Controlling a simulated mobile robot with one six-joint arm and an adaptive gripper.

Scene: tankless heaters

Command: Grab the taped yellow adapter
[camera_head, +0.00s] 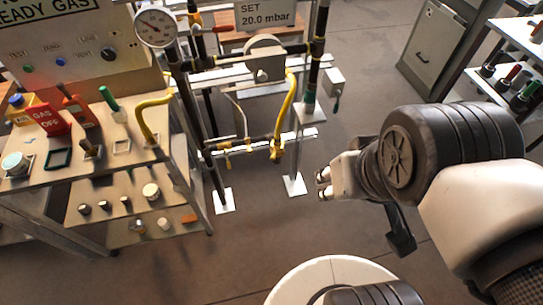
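Several yellow parts are in view and I cannot tell for sure which is the taped adapter. A bent yellow tube (151,116) stands upright on the left bench's top shelf, near its right edge. Another yellow tube (284,114) runs down the pipe frame in the middle to small yellow fittings (275,150). No tape can be made out at this size. My gripper (325,184) is right of the pipe frame, apart from it and from the bench, pointing left above the floor. Its fingers are small and partly hidden by my wrist; nothing shows between them.
The left bench (185,158) carries a red GAS OFF block (52,120), a green-handled part (110,101) and several small fittings on lower shelves. A gauge (155,27) tops the pipe frame. A cabinet (440,45) and a tool shelf stand at right. Floor between is clear.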

